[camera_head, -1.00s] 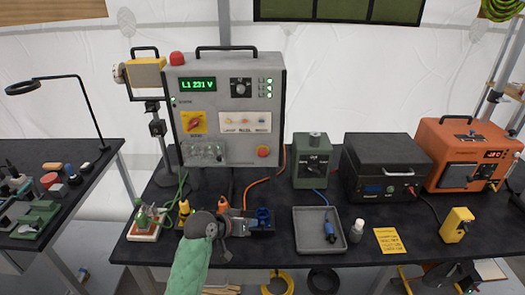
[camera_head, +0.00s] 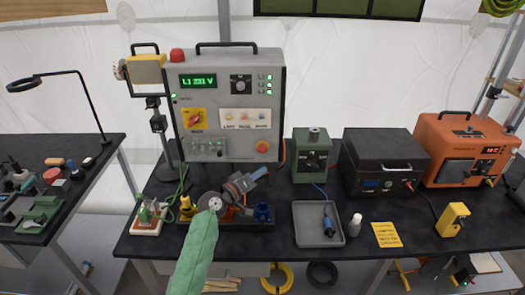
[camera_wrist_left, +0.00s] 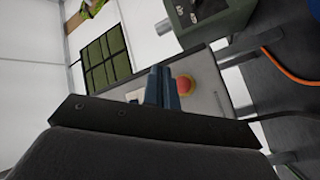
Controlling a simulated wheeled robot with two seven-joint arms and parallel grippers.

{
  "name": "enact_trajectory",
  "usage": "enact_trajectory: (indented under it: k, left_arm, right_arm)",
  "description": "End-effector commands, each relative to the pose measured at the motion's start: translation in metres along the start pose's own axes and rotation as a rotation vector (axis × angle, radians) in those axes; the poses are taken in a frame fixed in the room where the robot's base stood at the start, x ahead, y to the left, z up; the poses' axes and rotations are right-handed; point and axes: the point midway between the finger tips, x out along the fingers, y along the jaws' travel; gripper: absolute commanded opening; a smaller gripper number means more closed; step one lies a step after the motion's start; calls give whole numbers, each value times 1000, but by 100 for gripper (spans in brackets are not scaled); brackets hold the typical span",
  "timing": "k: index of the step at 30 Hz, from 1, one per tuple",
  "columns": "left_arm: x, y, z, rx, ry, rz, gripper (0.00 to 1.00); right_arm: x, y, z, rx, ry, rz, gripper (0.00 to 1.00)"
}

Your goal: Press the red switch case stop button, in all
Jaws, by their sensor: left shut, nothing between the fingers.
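The grey switch case (camera_head: 225,105) stands upright at the back of the dark bench, with a green display, a yellow rotary switch and indicator lamps on its front. Its red stop button (camera_head: 262,146) sits low at the right of the front, on a yellow base. My left gripper (camera_head: 261,173) is shut and empty, just below the button and apart from it in the head view. In the left wrist view the shut fingers (camera_wrist_left: 161,86) point at the case front, with the red button (camera_wrist_left: 185,85) right beside them. My right gripper is not in view.
A green box (camera_head: 312,160), a black case (camera_head: 385,160) and an orange machine (camera_head: 462,155) stand to the right.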

Motion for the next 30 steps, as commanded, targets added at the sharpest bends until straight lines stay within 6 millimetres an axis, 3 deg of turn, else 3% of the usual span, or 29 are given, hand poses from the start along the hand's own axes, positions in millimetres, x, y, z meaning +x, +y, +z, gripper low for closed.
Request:
enact_trajectory:
  k: [8, 20, 23, 30]
  left_arm:
    - [12, -9, -8, 2, 1, 0, 0]
    - [44, -34, -31, 1, 0, 0, 0]
    - [50, -38, -34, 2, -1, 0, 0]
    - [59, -44, -42, 1, -1, 0, 0]
  right_arm:
    - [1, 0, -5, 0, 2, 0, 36]
    - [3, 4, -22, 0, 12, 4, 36]
    - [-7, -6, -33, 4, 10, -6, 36]
    - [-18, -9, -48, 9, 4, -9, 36]
